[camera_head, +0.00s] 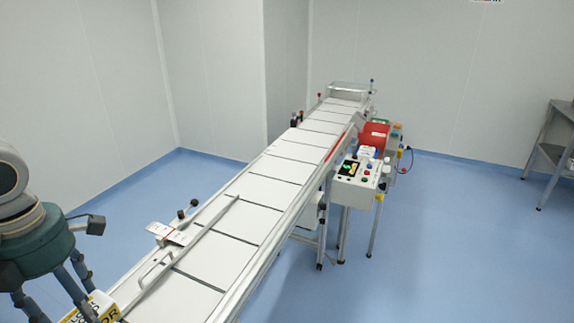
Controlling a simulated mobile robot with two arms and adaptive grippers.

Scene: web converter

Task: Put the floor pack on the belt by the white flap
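A white and yellow pack with black lettering (102,309) shows at the bottom left, cut off by the frame edge. My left gripper (48,298) is above and beside it, pointing down, with dark fingers spread apart; one finger overlaps the pack's left side. The fingertips are partly out of frame, so I cannot tell whether it grips the pack. The white belt (225,237) with dark cross lines runs away to the upper right. My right gripper is not in view.
A control box with buttons (356,185) and a red unit (374,136) stand along the belt's right side. A metal guide rail (203,220) lies along the belt's left part. A grey shelf (553,150) stands far right. The blue floor at right is clear.

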